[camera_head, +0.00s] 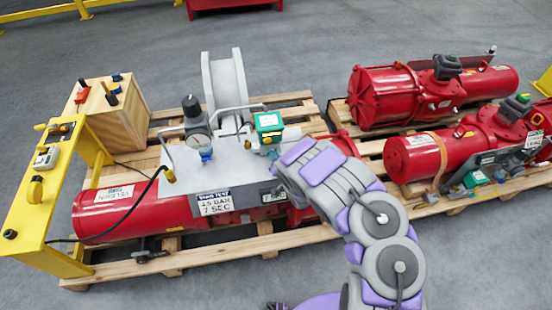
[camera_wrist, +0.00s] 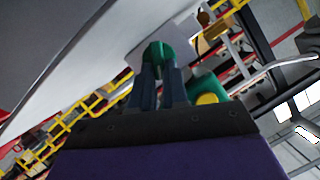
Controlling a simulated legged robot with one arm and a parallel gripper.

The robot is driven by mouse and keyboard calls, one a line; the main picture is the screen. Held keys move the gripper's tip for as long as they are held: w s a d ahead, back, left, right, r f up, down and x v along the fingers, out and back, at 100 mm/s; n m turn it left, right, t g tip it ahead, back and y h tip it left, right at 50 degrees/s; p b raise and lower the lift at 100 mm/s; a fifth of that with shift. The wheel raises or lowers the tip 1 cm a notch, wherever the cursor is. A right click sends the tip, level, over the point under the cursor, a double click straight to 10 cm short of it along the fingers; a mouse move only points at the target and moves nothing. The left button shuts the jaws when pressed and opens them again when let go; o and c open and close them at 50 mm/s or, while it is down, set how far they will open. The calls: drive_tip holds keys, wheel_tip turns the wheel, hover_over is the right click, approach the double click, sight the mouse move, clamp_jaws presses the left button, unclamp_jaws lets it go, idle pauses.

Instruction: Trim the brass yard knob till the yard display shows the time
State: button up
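In the wrist view, the two dark fingers of my gripper (camera_wrist: 160,85) stand a little apart. A green rounded part (camera_wrist: 158,52) shows at their tips; whether they grip it is unclear. A yellow, brass-like round part (camera_wrist: 207,99) on a green body sits right of the fingers, apart from them. I cannot tell whether it is the yard knob. In the head view my arm reaches to the panel and hides my fingers. A small dark display (camera_head: 272,193) sits on the panel's lower edge, partly behind my arm, its reading too small to tell. The yard test sign (camera_head: 214,203) reads 7 SEC.
The grey panel (camera_head: 180,165) stands on a red actuator (camera_head: 110,222) on a wooden pallet (camera_head: 200,258). A green-and-yellow box (camera_head: 268,125) and a gauge unit (camera_head: 197,128) sit above. A yellow control stand (camera_head: 55,175) is left; more red actuators (camera_head: 395,98) are right.

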drive_tip(key=shift+s+a+f, duration=0.1)
drive_tip(key=shift+a, duration=0.05)
clamp_jaws()
drive_tip(key=shift+s+a+f+n+h, duration=0.1)
drive_tip(key=shift+n+h, duration=0.25)
drive_tip(key=shift+n, duration=0.15)
drive_tip(key=shift+s+a+n+h, duration=0.1)
drive_tip(key=shift+n+h, duration=0.25)
drive_tip(key=shift+n, duration=0.15)
drive_tip(key=shift+a+n+h+b, duration=0.15)
drive_tip(key=shift+n+h+b, duration=0.55)
drive_tip(key=shift+n+b, duration=0.15)
